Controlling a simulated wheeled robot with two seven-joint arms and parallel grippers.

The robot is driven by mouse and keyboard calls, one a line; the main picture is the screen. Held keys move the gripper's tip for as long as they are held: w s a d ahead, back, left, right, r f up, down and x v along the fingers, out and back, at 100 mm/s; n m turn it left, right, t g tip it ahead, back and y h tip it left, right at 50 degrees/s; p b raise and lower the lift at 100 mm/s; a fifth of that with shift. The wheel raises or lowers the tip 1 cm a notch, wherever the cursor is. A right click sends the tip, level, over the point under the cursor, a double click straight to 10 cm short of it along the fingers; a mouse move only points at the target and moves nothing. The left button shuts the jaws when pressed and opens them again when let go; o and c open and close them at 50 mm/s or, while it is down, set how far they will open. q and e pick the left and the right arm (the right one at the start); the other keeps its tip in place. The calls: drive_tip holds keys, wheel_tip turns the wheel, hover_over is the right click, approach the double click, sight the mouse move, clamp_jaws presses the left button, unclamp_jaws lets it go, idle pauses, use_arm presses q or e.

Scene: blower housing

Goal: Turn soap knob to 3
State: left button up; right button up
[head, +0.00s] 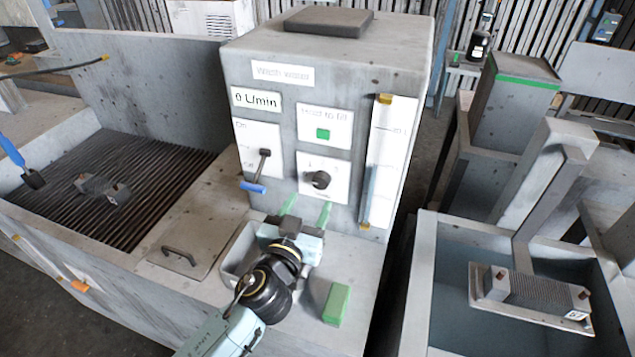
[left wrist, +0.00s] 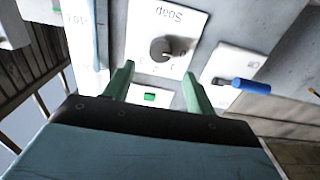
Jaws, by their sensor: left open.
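The soap knob (head: 320,180) is a dark round knob on a white plate on the front of the grey control box. In the left wrist view the knob (left wrist: 160,49) shows upside down on its plate marked "Soap", beyond and between the fingertips. My left gripper (head: 307,207) is open and empty, just below the knob and apart from it. Its two green fingers also show in the left wrist view (left wrist: 158,80). The numbers around the knob are too small to read, so its setting cannot be told. My right gripper is not in view.
A lever with a blue handle (head: 253,187) sits left of the knob. A green button (head: 323,134) is above it and a gauge (head: 379,160) to its right. A green block (head: 336,304) lies on the ledge. A grated basin (head: 120,185) is at left.

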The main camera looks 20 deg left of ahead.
sight(320, 183)
use_arm(q)
drive_tip(key=w, duration=0.5)
drive_tip(key=shift+w+p, duration=0.2)
drive_tip(key=shift+p, duration=0.1)
drive_tip(key=shift+w+d, duration=0.1)
drive_tip(key=shift+w, duration=0.3)
drive_tip(key=c, duration=1)
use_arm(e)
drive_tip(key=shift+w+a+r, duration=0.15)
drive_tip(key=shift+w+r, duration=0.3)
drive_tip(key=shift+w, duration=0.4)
